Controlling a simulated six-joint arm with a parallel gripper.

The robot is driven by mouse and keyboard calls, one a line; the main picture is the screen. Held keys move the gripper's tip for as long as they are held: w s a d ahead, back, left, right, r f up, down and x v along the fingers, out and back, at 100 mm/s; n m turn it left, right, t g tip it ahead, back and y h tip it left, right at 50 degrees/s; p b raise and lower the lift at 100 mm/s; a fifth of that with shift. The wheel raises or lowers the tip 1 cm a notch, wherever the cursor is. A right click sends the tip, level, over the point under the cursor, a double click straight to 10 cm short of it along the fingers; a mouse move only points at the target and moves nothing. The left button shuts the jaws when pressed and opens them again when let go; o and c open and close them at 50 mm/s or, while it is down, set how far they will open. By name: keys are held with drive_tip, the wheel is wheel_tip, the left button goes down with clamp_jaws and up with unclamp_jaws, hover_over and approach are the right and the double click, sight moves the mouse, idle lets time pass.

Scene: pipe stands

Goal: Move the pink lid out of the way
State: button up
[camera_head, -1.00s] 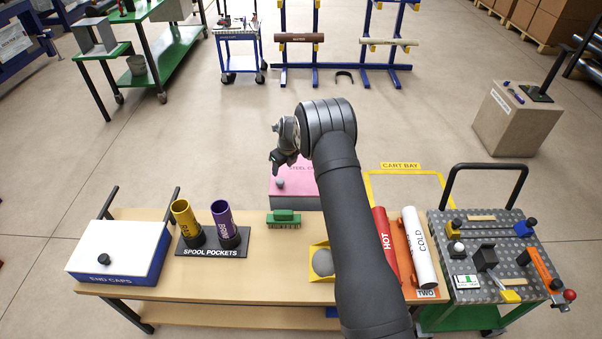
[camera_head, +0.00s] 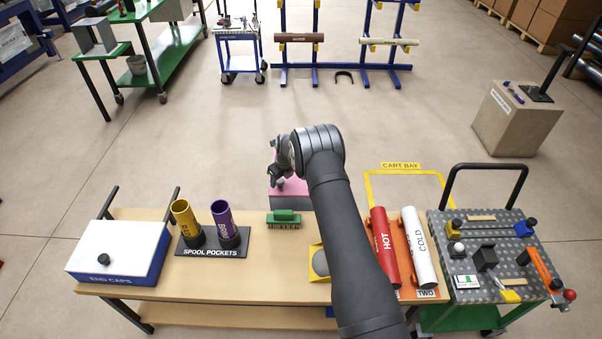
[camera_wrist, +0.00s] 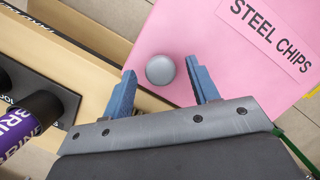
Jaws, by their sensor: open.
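The pink lid (camera_wrist: 205,45) carries the words STEEL CHIPS and a round grey knob (camera_wrist: 160,70). In the wrist view my gripper (camera_wrist: 165,84) is open, with one blue finger on each side of the knob in the picture. I cannot tell how far the fingertips are above it. In the head view the pink lid (camera_head: 291,183) lies on its box behind the table, partly hidden by my arm and gripper (camera_head: 277,181). The knob is hidden there.
On the table (camera_head: 220,274) are a green brush (camera_head: 284,218), the spool pockets (camera_head: 212,247) with two upright spools, and the END CAPS box (camera_head: 120,250). Red (camera_head: 384,247) and white pipes (camera_head: 420,247) lie at right.

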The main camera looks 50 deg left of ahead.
drive_tip(key=c, duration=0.7)
drive_tip(key=shift+d, duration=0.15)
drive_tip(key=shift+w+d, duration=0.2)
drive_tip(key=shift+d, duration=0.35)
drive_tip(key=o, duration=0.7)
drive_tip(key=shift+a, duration=0.1)
drive_tip(key=shift+a+r+v, duration=0.1)
drive_tip(key=shift+a+v, duration=0.15)
drive_tip(key=shift+v, duration=0.9)
drive_tip(key=shift+a+r+v, duration=0.1)
drive_tip(key=shift+a+v, duration=0.2)
drive_tip(key=shift+v, duration=0.8)
drive_tip(key=shift+a+v, duration=0.25)
drive_tip(key=shift+v, duration=0.9)
drive_tip(key=shift+f, duration=0.1)
